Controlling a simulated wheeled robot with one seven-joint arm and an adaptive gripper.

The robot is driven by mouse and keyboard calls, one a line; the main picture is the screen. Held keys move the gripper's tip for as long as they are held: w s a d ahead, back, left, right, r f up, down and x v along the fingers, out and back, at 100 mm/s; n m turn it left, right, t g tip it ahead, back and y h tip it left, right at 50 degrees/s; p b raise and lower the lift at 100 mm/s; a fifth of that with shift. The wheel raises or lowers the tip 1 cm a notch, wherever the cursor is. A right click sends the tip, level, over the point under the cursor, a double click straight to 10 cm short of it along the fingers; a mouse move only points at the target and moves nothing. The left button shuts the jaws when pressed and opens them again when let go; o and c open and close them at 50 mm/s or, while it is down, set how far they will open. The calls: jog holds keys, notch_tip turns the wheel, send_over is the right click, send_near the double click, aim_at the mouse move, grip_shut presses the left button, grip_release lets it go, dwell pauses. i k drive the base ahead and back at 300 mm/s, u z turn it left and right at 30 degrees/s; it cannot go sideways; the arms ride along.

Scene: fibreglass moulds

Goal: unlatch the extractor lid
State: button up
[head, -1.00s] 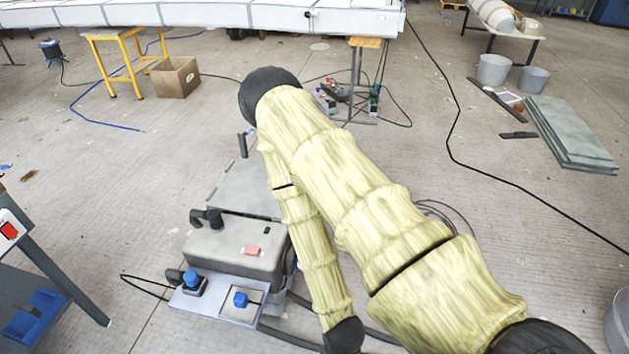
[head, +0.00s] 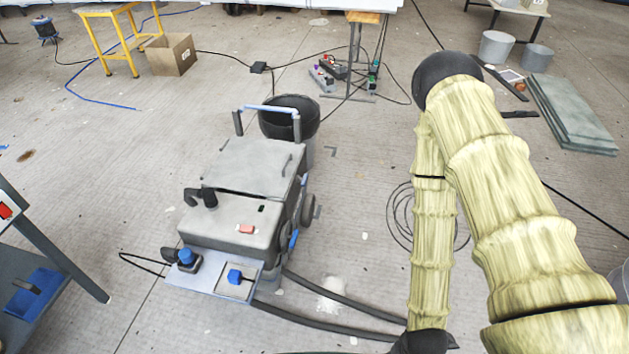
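The extractor (head: 228,220) is a grey wheeled machine left of centre in the head view, with a blue push handle (head: 270,108) at its far end. Its flat grey lid (head: 248,163) lies down on the body, with a dark seam along its near edge. A small thin bracket (head: 286,163) shows at the lid's right side; I cannot tell whether it is the latch. A black hose fitting (head: 202,197) stands at the near left of the lid. My gripper is not in view; my yellow-sleeved arm is to the right, apart from the extractor.
A black bucket (head: 289,118) stands behind the extractor. Dark hoses (head: 330,318) run from its near side along the floor, and a coiled cable (head: 399,215) lies to the right. A grey bench (head: 62,262) with a blue tray is at the left edge. Floor between extractor and arm is mostly clear.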

aim_at(304, 179)
jog(key=z, duration=0.35)
jog(key=i, duration=0.95)
jog(key=u, duration=0.45)
